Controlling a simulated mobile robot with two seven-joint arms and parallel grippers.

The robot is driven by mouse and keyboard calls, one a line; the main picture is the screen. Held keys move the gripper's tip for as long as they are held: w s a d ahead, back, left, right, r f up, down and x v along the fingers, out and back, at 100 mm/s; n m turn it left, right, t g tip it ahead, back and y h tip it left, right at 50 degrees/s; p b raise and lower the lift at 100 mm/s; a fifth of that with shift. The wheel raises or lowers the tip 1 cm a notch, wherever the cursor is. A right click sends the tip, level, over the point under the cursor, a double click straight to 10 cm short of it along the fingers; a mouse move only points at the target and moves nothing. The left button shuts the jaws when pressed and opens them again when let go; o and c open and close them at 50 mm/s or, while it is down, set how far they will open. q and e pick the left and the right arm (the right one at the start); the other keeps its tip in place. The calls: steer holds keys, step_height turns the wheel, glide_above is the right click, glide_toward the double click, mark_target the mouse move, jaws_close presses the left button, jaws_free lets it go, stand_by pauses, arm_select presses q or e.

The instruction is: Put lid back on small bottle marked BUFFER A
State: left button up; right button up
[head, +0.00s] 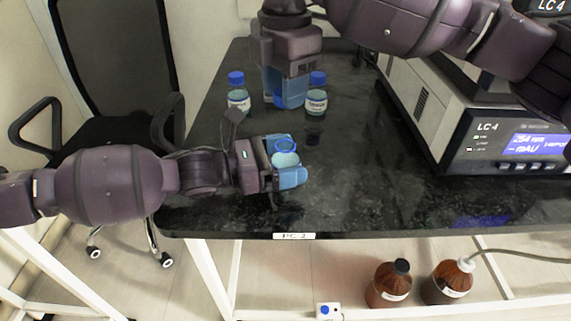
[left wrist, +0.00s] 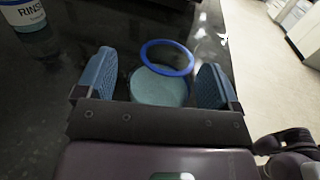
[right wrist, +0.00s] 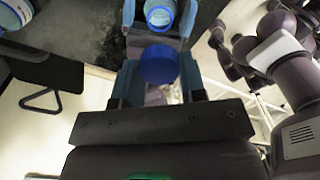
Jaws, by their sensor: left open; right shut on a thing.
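The open small bottle (head: 286,160) stands near the table's front edge, its blue neck ring bare. It also shows in the left wrist view (left wrist: 158,90) and at the top of the right wrist view (right wrist: 160,14). Its label is hidden, so I cannot read a marking. My left gripper (head: 288,163) is open, with one finger on each side of this bottle. My right gripper (head: 285,100) is behind it in the head view, pointing down, shut on a blue lid (right wrist: 159,64). The lid is hidden in the head view and apart from the bottle.
Two bottles with blue caps stand farther back, one on the left (head: 238,97) and one on the right (head: 317,100). One labelled RINSE (left wrist: 24,16) shows in the left wrist view. The LC 4 instrument (head: 490,140) fills the right side. The dark table (head: 370,195) is clear at front right.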

arm_select(q)
steer(key=c, duration=1.4)
steer(key=shift+o, duration=0.2)
arm_select(e)
steer(key=shift+f, duration=2.5)
steer(key=shift+f, duration=0.1)
steer(key=shift+f, duration=0.8)
steer(key=shift+f, duration=0.55)
